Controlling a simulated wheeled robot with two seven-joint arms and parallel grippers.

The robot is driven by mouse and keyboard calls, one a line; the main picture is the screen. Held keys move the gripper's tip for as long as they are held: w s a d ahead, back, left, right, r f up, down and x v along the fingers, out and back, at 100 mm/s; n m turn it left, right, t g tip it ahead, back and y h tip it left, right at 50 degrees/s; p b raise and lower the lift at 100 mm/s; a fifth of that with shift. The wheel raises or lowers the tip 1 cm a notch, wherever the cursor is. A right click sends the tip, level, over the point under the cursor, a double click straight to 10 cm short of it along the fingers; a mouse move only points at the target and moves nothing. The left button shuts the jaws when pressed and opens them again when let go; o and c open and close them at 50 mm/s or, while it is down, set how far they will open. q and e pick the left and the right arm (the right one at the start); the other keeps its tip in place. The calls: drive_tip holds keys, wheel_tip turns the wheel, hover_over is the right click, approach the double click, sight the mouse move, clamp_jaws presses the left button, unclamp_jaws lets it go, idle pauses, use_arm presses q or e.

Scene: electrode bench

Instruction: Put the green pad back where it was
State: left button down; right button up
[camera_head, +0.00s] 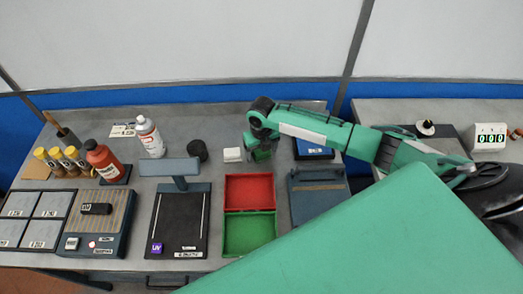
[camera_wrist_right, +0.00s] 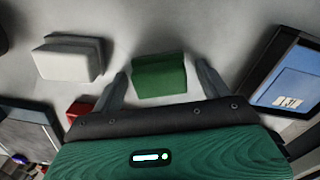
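The green pad (camera_wrist_right: 160,76) is a small green block on the grey bench, in the upper middle of the right wrist view. In the head view it (camera_head: 262,155) is mostly hidden under my right gripper (camera_head: 260,146), behind the red tray. In the right wrist view my right gripper (camera_wrist_right: 162,70) is open, with one finger on each side of the pad and a narrow gap showing at both sides. How high the fingertips are above the bench I cannot tell. My left gripper is in neither view.
A white block (camera_head: 232,155) stands just left of the pad, with a black cylinder (camera_head: 197,150) beyond it. A blue-screened device (camera_head: 313,149) is close on the right. A red tray (camera_head: 249,175) and a green tray (camera_head: 226,234) lie in front.

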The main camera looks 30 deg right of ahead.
drive_tip(key=shift+r, duration=0.1)
wheel_tip(320, 180, up, 12)
drive_tip(key=b, duration=0.2)
idle(0.4)
idle(0.4)
